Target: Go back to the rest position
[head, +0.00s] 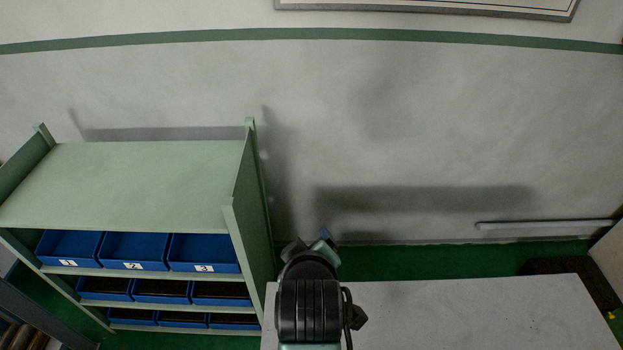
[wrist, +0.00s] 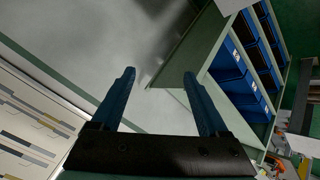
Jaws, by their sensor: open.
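My gripper (wrist: 158,75) is open and empty in the wrist view, its two blue fingers apart with the pale wall and part of the green shelf between and beyond them. Most of the gripper is hidden behind the arm there.
A green shelf (head: 140,185) with several blue bins (head: 135,250), the top ones numbered, stands left of my arm. A bare light-grey tabletop (head: 480,310) lies to the right. The wall behind has a green stripe and a framed board (head: 430,8).

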